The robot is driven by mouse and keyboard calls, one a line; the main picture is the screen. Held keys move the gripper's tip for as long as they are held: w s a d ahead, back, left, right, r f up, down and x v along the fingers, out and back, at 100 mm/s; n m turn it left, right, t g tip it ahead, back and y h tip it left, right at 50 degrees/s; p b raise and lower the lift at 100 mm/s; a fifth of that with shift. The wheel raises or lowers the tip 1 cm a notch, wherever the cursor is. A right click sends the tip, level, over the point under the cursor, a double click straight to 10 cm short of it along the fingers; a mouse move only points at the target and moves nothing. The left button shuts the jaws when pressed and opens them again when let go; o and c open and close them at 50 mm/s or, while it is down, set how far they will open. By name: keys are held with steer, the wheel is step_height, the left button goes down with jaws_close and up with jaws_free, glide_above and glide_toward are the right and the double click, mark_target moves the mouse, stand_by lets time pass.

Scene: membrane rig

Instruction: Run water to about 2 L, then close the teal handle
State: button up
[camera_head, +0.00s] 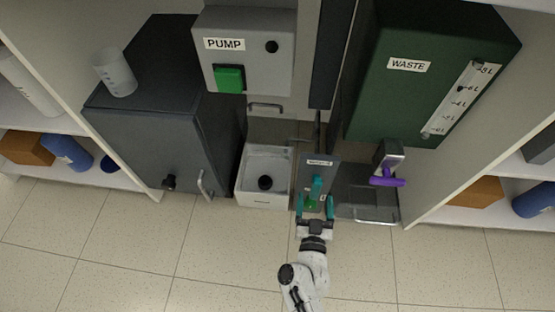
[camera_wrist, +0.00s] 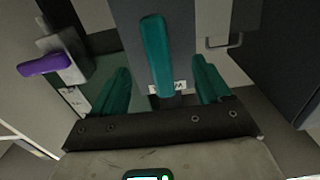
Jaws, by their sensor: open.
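The teal handle (camera_head: 317,186) is on a grey panel low in the middle, and points up and down in the wrist view (camera_wrist: 157,55). My gripper (camera_head: 315,205) is open right at it. In the wrist view its two teal fingers (camera_wrist: 160,88) stand on either side of the handle, apart from it. The green tank marked WASTE (camera_head: 393,90) has a white litre scale (camera_head: 461,98); I cannot make out a water level. The grey box marked PUMP (camera_head: 250,60) has a green button (camera_head: 229,79).
A purple handle (camera_head: 387,182) sits below the waste tank, right of my gripper. A white basin (camera_head: 251,187) with a dark round piece stands left. A dark cabinet (camera_head: 160,125) carries a clear cup (camera_head: 115,72). Shelves flank both sides; the floor in front is clear.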

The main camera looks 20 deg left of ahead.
steer(key=shift+p+v, duration=0.8)
steer(key=shift+v, duration=2.05)
steer(key=shift+r, duration=0.15)
steer(key=s+d+r+m+g+h, duration=0.1)
steer(key=s+d+r+g+h, duration=0.15)
steer(key=s+d+g, duration=0.55)
steer(key=s+d+r+m+g+h, duration=0.1)
steer(key=s+d+r+m+g, duration=0.2)
steer(key=s+d, duration=0.65)
steer(key=s+d+r+g+h, duration=0.2)
steer(key=s+d+r+g, duration=0.25)
steer(key=d, duration=0.75)
step_height(320, 180, up, 34)
steer(key=p, duration=3.5)
steer(key=shift+w+g, duration=0.2)
steer(key=shift+g, duration=0.25)
steer(key=shift+a, duration=0.2)
